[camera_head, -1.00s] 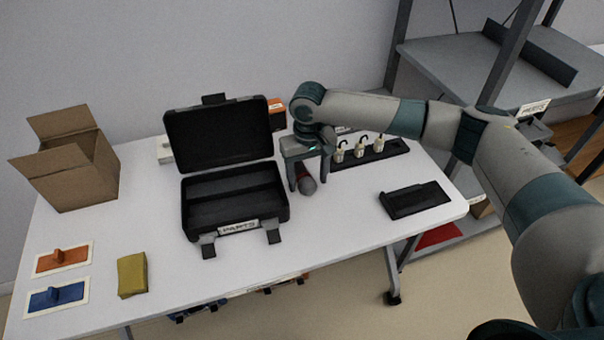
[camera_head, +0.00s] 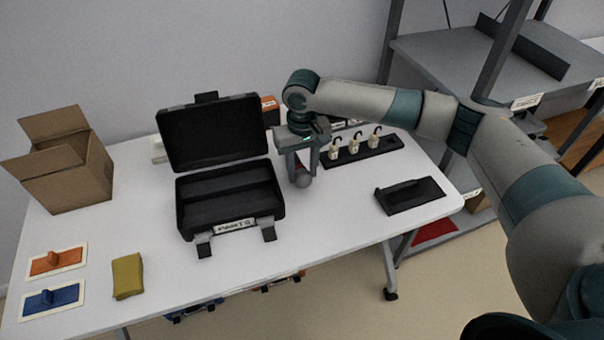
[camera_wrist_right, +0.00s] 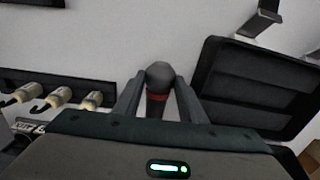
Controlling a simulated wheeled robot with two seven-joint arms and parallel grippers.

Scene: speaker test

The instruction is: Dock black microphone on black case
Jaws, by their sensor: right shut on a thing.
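The microphone (camera_wrist_right: 158,76) has a grey round head and a red band, with a dark body. My right gripper (camera_head: 302,178) is shut on it, and the fingers (camera_wrist_right: 158,100) flank it in the right wrist view. In the head view the microphone head (camera_head: 303,181) shows at the fingertips, just right of the case. The open black case (camera_head: 226,227) stands on the table with its lid up and a label on its front; it also shows in the right wrist view (camera_wrist_right: 262,85). Its compartments look empty. My left gripper is not in view.
A black rack (camera_head: 378,151) with several pale connectors stands right of my gripper. A black tray (camera_head: 418,196) lies at the table's right. A cardboard box (camera_head: 68,170), orange and blue trowel-like tools and a yellow sponge (camera_head: 128,276) lie left. The table front is clear.

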